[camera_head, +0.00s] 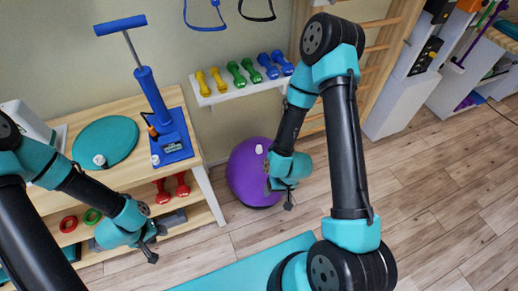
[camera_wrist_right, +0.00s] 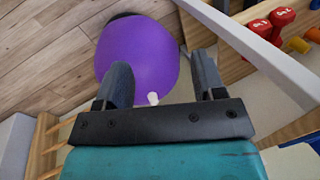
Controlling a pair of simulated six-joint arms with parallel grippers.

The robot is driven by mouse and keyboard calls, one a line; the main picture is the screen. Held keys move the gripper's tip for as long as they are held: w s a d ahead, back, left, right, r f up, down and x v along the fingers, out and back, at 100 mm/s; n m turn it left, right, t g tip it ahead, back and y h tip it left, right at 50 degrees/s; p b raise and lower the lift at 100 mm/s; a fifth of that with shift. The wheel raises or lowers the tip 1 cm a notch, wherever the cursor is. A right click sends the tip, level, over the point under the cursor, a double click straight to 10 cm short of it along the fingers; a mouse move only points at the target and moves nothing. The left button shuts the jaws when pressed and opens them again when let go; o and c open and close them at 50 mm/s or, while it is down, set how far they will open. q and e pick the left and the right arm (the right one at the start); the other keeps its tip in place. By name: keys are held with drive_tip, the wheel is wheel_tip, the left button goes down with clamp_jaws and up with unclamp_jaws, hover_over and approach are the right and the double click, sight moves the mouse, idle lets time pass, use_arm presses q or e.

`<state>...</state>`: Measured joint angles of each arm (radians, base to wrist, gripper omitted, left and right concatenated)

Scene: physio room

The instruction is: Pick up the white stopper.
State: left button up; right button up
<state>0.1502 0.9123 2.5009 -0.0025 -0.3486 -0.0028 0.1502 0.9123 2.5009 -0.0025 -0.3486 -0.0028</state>
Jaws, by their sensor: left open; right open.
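A small white stopper (camera_head: 259,149) shows on top of the purple ball (camera_head: 245,180), which rests on the floor beside the wooden bench. In the right wrist view the white stopper (camera_wrist_right: 152,98) appears low between my two fingers, in front of the ball (camera_wrist_right: 138,55). My right gripper (camera_head: 280,195) is open and empty, in front of the ball on its right side; whether it touches the ball I cannot tell. My left gripper (camera_head: 156,244) is open and empty, in front of the bench's lower shelf. Similar small white pieces show on the teal disc (camera_head: 105,140) and the blue pump base (camera_head: 172,138).
The wooden bench (camera_head: 125,176) stands left of the ball, with red dumbbells (camera_head: 172,188) on its lower shelf. A white rack (camera_head: 240,92) of coloured dumbbells is behind the ball. A teal mat (camera_head: 250,268) lies in front. The floor at right is clear.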

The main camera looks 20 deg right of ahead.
drive_tip(key=shift+w, duration=0.1)
drive_tip(key=w+d+n+h, duration=0.2)
drive_tip(key=w+n, duration=0.7)
drive_tip(key=w, duration=0.7)
drive_tip(key=w+d+f+n+h, duration=0.1)
drive_tip(key=w+d+n, duration=0.4)
drive_tip(key=w, duration=1.2)
drive_tip(key=n+h, duration=0.1)
drive_tip(key=n, duration=0.3)
drive_tip(key=shift+f, duration=0.15)
hover_over(259, 147)
wheel_tip(259, 147, down, 12)
drive_tip(key=shift+f, duration=0.1)
